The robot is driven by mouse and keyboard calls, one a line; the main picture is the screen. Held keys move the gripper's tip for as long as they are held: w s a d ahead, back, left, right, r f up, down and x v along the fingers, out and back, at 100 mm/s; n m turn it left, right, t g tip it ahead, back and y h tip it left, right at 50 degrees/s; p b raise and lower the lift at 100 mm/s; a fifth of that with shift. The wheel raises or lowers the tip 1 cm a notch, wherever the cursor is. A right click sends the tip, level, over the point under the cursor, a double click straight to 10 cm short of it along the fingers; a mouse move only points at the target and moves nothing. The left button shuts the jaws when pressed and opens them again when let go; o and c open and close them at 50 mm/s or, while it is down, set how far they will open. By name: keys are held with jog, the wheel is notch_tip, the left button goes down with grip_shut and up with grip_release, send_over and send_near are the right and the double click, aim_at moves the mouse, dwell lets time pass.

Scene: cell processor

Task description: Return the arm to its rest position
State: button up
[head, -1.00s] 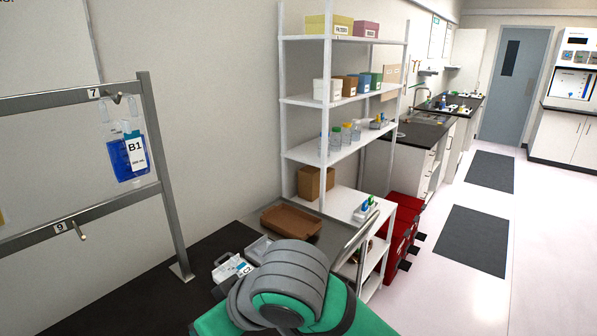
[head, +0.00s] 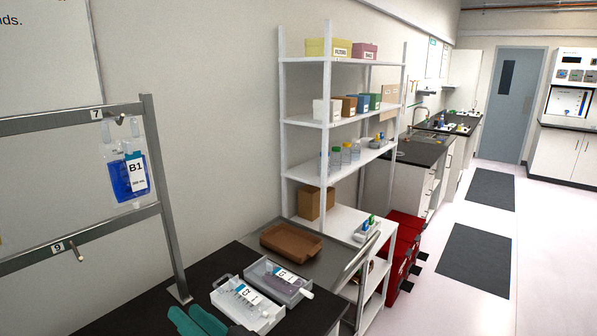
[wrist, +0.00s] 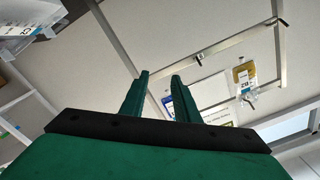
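My gripper (head: 194,316) shows as two green fingers at the bottom edge of the head view, beside the C2 tray. In the wrist view my gripper (wrist: 160,82) has its two fingers apart with nothing between them. The rest of my arm is out of the head view.
Clear trays C2 (head: 247,305) and C1 (head: 280,283) sit on the dark bench, with a brown tray (head: 291,241) behind. Blue bag B1 (head: 128,178) hangs on the metal rack (head: 165,200); an amber bag (wrist: 244,74) shows in the wrist view. White shelves (head: 333,122) stand behind.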

jog(key=s+d+f+m+t+h, duration=0.35)
jog(key=d+f+m+h, duration=0.2)
jog(key=f, duration=0.55)
jog(key=s+d+f+m+t+h, duration=0.35)
jog(key=d+f+h, duration=0.2)
jog(key=f, duration=0.55)
jog(key=s+d+f+n+h, duration=0.1)
jog(key=s+d+f, duration=0.1)
jog(key=s, duration=0.6)
jog(key=s+d+f+n+g+h, duration=0.1)
jog(key=s+d+f+n, duration=0.1)
jog(key=s, duration=0.7)
jog(key=s+d+f+n+g+h, duration=0.1)
jog(key=s+d+f+n, duration=0.1)
jog(key=s+d, duration=0.3)
jog(key=shift+s+f, duration=0.8)
jog(key=shift+s, duration=1.1)
